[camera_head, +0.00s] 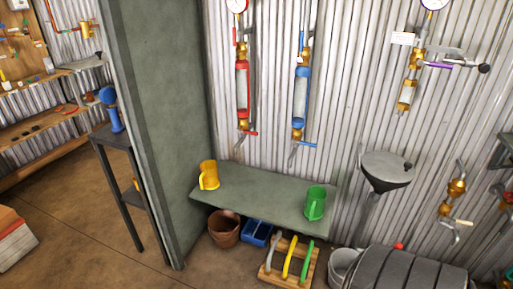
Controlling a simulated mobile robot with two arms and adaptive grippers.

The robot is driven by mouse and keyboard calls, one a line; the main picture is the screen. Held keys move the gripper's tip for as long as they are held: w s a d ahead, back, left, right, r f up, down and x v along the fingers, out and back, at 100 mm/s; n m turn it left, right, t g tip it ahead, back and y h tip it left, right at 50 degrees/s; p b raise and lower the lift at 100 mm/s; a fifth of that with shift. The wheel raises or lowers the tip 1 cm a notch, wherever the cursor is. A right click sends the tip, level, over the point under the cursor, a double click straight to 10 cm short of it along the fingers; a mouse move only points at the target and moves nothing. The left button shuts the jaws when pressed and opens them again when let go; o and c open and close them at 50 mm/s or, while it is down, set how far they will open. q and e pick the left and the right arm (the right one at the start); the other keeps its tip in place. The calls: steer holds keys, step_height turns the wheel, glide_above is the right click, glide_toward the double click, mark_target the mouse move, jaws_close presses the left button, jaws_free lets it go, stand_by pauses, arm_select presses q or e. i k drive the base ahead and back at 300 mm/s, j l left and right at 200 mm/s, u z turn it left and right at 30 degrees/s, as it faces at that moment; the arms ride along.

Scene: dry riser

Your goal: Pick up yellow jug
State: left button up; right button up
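The yellow jug (209,175) stands upright at the left end of a grey-green shelf (262,200) against the corrugated wall. Its handle side faces left and toward me. A green jug (315,203) stands at the right end of the same shelf. Neither of my grippers shows in the head view, and nothing is seen touching the yellow jug.
A grey-green partition (160,120) stands close left of the shelf. Below are a brown pot (223,230), a blue bin (257,233) and a wooden rack (270,275) with coloured handles. Pipes with valves (242,85) hang above. Shelf space between the jugs is clear.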

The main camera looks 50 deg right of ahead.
mark_target(209, 180)
steer(key=z, duration=1.15)
steer(key=i+j+z, duration=0.1)
steer(key=i+j, duration=0.1)
steer(key=j, duration=0.1)
